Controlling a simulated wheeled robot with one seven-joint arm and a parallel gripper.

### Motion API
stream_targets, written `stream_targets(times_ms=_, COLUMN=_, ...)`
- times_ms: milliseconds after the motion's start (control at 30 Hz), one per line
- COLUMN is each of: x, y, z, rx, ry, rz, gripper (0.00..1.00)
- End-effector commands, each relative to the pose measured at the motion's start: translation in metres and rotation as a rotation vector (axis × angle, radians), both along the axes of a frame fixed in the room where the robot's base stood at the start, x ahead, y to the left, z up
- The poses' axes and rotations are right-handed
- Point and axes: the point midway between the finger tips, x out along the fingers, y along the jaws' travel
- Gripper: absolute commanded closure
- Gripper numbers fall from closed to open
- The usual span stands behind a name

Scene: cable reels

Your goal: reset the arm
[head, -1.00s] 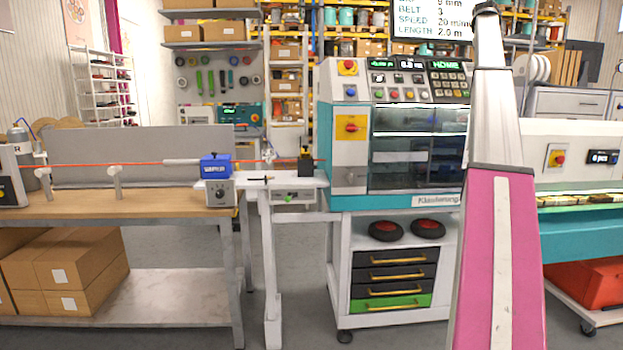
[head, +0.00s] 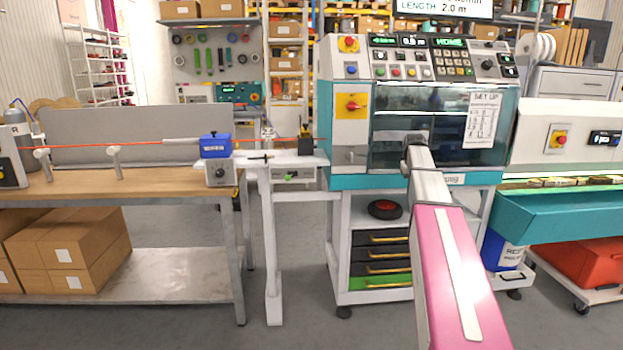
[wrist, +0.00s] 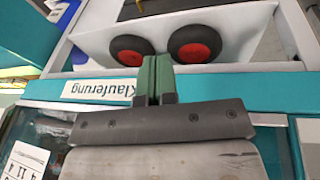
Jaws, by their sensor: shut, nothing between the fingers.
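My gripper (wrist: 153,82) shows in the wrist view with its two green fingers pressed together and nothing between them. It points toward the machine's lower edge, where a "Klauferung" label (wrist: 97,91) shows. In the head view, my pink and silver arm reaches up from the bottom right to the front of the teal and white machine (head: 345,180). The gripper's fingers are hidden behind the arm there.
The machine's cart holds two black-and-red wheels (wrist: 195,50), one hidden by my arm in the head view. A wooden workbench (head: 100,205) with a blue device (head: 215,146) and an orange cable stands left. A teal trough (head: 560,215) is at right. Grey floor shows between.

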Motion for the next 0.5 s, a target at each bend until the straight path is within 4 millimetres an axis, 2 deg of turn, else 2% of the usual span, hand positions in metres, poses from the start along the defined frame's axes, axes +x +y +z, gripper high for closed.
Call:
stream_targets(times_ms=33, x=-0.023, y=0.019, z=-0.028, rx=0.012, ry=0.014, rz=0.004, gripper=1.00)
stream_targets(times_ms=200, x=-0.073, y=0.068, z=-0.104, rx=0.049, ry=0.050, rz=0.012, gripper=1.00)
stream_targets(times_ms=367, x=-0.129, y=0.111, z=-0.165, rx=0.082, ry=0.083, rz=0.016, gripper=1.00)
stream_targets(times_ms=500, x=-0.182, y=0.145, z=-0.212, rx=0.108, ry=0.116, rz=0.016, gripper=1.00)
